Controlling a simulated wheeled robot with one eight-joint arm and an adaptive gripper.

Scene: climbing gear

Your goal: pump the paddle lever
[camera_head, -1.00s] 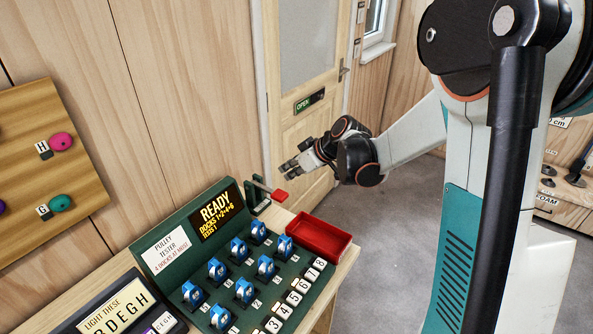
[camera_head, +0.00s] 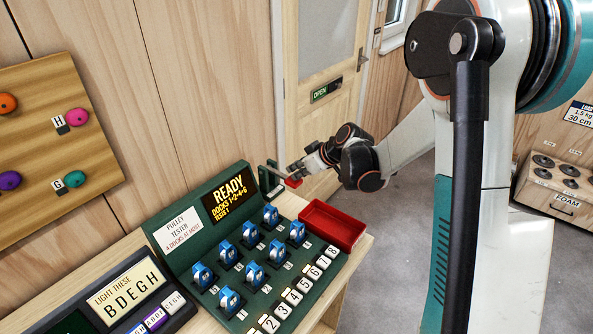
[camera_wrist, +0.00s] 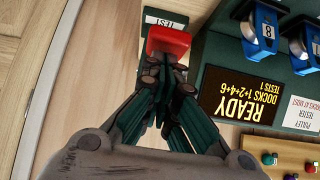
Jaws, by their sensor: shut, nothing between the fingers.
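The paddle lever has a red paddle (camera_head: 293,183) on a thin arm, reaching out from a dark green upright bracket (camera_head: 270,178) at the far right end of the pulley tester. My gripper (camera_head: 298,171) is shut and empty, with its fingertips right at the red paddle. In the wrist view the red paddle (camera_wrist: 168,40) lies just beyond my closed fingertips (camera_wrist: 165,62). A TEST label (camera_wrist: 166,19) shows behind it. I cannot tell whether the fingertips touch the paddle. The tester display (camera_head: 229,199) reads READY, DOCKS 1+2+4+6, TESTS 1.
Several blue pulleys (camera_head: 250,234) stand in the tester's docks, beside numbered white tiles (camera_head: 293,297). An empty red tray (camera_head: 333,226) sits at the bench's right end, near my forearm. A letter box (camera_head: 127,291) is at front left. A door (camera_head: 325,60) stands behind.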

